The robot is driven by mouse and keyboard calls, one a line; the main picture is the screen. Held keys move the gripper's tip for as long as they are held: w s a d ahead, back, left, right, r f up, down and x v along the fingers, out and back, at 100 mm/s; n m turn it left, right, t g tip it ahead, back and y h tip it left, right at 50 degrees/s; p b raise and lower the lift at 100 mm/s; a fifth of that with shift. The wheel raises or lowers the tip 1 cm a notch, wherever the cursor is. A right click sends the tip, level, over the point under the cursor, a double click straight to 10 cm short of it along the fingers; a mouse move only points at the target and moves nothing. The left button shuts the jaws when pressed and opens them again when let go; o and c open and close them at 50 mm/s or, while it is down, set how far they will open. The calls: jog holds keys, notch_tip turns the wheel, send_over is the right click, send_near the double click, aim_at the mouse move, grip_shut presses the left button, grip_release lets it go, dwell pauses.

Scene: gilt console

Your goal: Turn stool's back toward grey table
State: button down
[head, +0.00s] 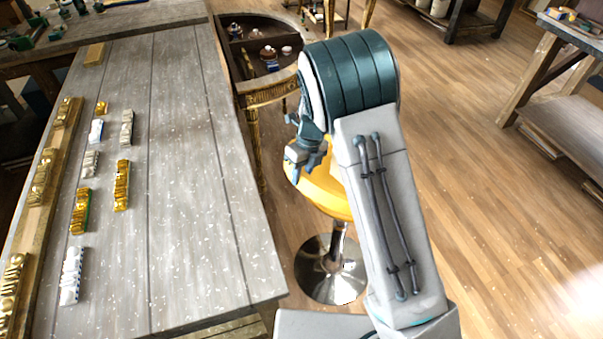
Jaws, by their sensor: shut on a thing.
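The stool has a yellow seat (327,193) on a chrome stem and a round chrome base (330,285), standing on the floor to the right of the grey table (165,160). My gripper (301,167) is at the left upper edge of the yellow part, on the side near the table, and is shut on the stool. My arm covers the right and far parts of the stool, so I cannot tell clearly which way its back faces.
Gilt and white carved pieces (122,185) lie on the grey table, beside a long gilt moulding (45,185). A gilt console (262,97) with items inside stands beyond the stool. A workbench (565,90) stands at right. Wooden floor (480,200) is clear right of my arm.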

jog(key=shift+w+d+r, duration=0.1)
jog(key=shift+w+r, duration=0.05)
jog(key=c, duration=1.1)
grip_release()
jog(key=shift+d, duration=0.1)
notch_tip(320, 180, up, 14)
jog(key=w+d+b, duration=0.1)
jog(key=shift+w+d+f+b, duration=0.25)
jog(key=shift+w+d+b, duration=0.05)
jog(key=shift+d+b, duration=0.1)
